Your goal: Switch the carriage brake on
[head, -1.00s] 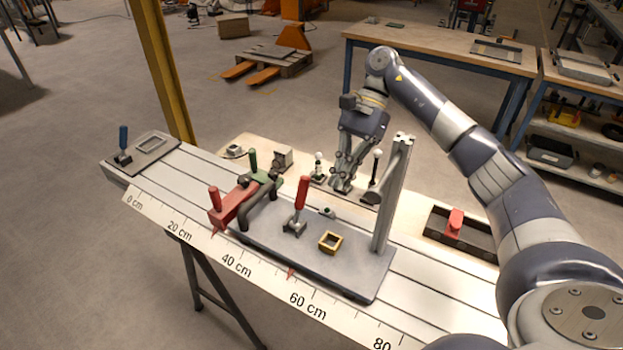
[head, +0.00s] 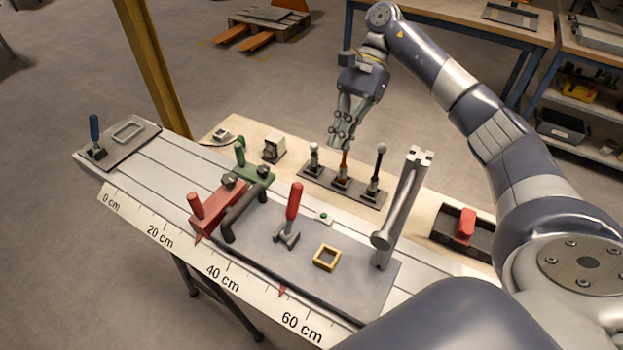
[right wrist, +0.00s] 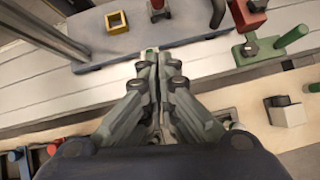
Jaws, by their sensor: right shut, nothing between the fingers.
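No label shows which is the brake. My right gripper (head: 338,145) is shut and empty, with its fingertips at or just above the top of the orange lever. They hide its top; I cannot tell if they touch it. The right wrist view shows the closed fingers (right wrist: 150,55) pointing toward the carriage plate (head: 335,290). My left gripper is out of view.
The carriage carries a red-handled lever (head: 293,203), a yellow frame (head: 327,257) and a tall grey post (head: 405,205). A red block (head: 217,207) and a green clamp (head: 250,170) stand left of it. A dark tray with a red piece (head: 465,228) lies right.

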